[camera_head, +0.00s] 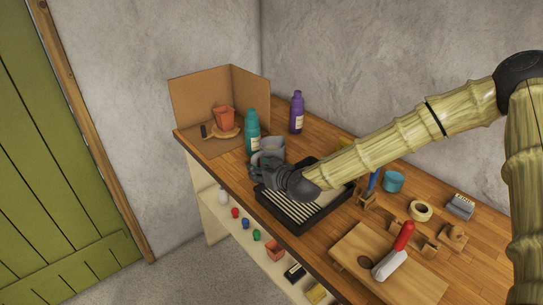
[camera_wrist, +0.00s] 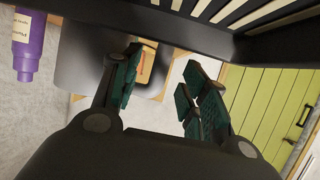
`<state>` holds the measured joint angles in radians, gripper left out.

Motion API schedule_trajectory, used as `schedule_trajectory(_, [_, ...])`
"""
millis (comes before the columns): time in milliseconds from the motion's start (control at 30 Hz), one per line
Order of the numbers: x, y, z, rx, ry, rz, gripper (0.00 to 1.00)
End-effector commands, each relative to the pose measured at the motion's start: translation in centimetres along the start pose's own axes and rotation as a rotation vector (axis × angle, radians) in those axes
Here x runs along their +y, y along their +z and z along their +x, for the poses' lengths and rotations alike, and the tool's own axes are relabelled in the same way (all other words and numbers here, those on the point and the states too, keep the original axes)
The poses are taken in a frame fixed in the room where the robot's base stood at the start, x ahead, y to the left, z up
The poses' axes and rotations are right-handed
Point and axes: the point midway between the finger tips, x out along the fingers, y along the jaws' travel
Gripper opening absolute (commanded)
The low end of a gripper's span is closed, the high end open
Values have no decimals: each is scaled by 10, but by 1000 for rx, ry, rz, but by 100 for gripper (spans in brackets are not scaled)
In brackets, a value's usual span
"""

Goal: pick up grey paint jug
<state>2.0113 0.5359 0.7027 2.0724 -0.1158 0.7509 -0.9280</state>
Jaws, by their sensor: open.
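The grey paint jug (camera_head: 273,145) stands on the wooden workbench at the far edge of the black tray, partly hidden behind my gripper in the head view. My gripper (camera_head: 258,172) is open, low over the tray's far left corner and close to the jug. In the wrist view my gripper's two fingers (camera_wrist: 158,84) are spread apart. A grey surface, likely the jug (camera_wrist: 82,58), shows behind the left finger there. Whether any finger touches it cannot be told.
A teal bottle (camera_head: 252,132) stands just left of the jug, and a purple bottle (camera_head: 297,113) stands behind it. The slatted black tray (camera_head: 292,226) lies under my gripper. A cardboard screen (camera_head: 200,97) shelters an orange pot (camera_head: 224,118). Tools and a board (camera_head: 350,258) crowd the near right.

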Motion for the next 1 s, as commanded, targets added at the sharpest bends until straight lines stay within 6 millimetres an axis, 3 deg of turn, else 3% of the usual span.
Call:
schedule_trajectory(300, [-1, -2, 27, 0, -1, 0, 44])
schedule_trajectory(667, [-1, -1, 32, 1, 0, 0, 44])
schedule_trajectory(900, [-1, -1, 32, 1, 0, 0, 2])
schedule_trajectory(1000, [-1, -1, 32, 1, 0, 0, 0])
